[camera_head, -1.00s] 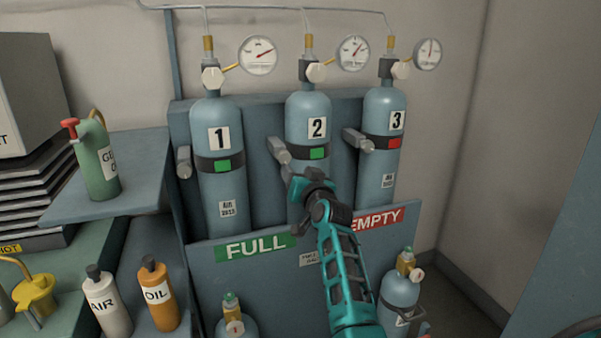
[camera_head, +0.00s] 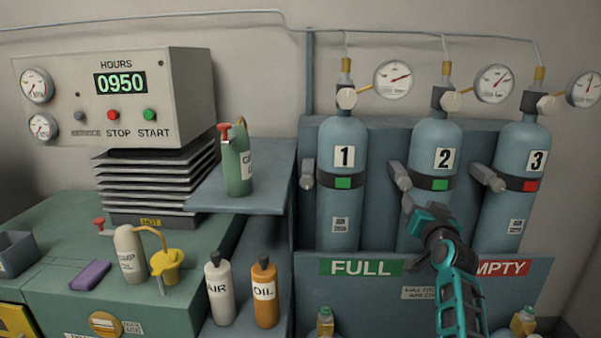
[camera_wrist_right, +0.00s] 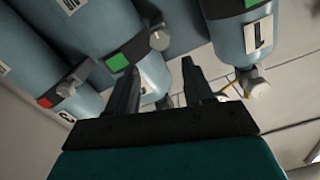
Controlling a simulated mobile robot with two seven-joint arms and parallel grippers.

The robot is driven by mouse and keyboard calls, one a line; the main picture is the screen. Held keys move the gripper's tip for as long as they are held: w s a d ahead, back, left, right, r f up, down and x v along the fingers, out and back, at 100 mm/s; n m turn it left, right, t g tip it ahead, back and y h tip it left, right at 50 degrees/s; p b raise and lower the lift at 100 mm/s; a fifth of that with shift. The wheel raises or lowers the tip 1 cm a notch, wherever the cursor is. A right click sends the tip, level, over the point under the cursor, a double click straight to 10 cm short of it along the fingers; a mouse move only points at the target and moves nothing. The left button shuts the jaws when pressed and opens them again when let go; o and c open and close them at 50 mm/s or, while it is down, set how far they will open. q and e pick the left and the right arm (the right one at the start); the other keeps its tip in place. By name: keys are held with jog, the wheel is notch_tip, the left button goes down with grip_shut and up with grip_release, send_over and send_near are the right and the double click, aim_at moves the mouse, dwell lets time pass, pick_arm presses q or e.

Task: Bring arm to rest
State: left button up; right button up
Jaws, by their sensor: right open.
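My right arm comes up from the bottom right of the head view, its teal gripper (camera_head: 408,204) just below the grey clamp (camera_head: 400,176) at cylinder 2 (camera_head: 434,140). In the right wrist view the two dark fingers (camera_wrist_right: 159,68) stand apart with nothing seen between them; cylinders fill the view beyond. In the head view I cannot tell whether the fingertips touch the cylinder. My left gripper is not in view.
Cylinder 1 (camera_head: 342,215) and cylinder 3 (camera_head: 510,210) flank cylinder 2 behind a panel with FULL (camera_head: 360,267) and EMPTY signs. Left are a shelf (camera_head: 270,165) with a green bottle (camera_head: 237,170), AIR (camera_head: 219,298) and OIL (camera_head: 265,300) bottles, and a control box (camera_head: 160,80).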

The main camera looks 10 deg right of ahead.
jog(key=s+a+f+n+g+y+p, duration=0.1)
jog(key=s+a+f+n+g+y, duration=0.15)
jog(key=s+a+f, duration=0.4)
jog(key=s+a+f+n+g+y, duration=0.1)
jog(key=s+a+f+n, duration=0.2)
jog(key=s+f, duration=0.7)
jog(key=s+a+f+n+g, duration=0.1)
jog(key=s+a+f, duration=0.2)
jog(key=s, duration=0.3)
jog(key=s+a+f+n+g+y, duration=0.1)
jog(key=s+a+f, duration=0.3)
jog(key=s, duration=0.2)
jog(key=s+a+f+n+g+y+p, duration=0.1)
jog(key=s+a+f, duration=0.2)
jog(key=s, duration=0.2)
jog(key=shift+s+a+f, duration=0.3)
jog(key=shift+s+a, duration=0.1)
jog(key=shift+d+y, duration=0.1)
jog(key=shift+y, duration=0.15)
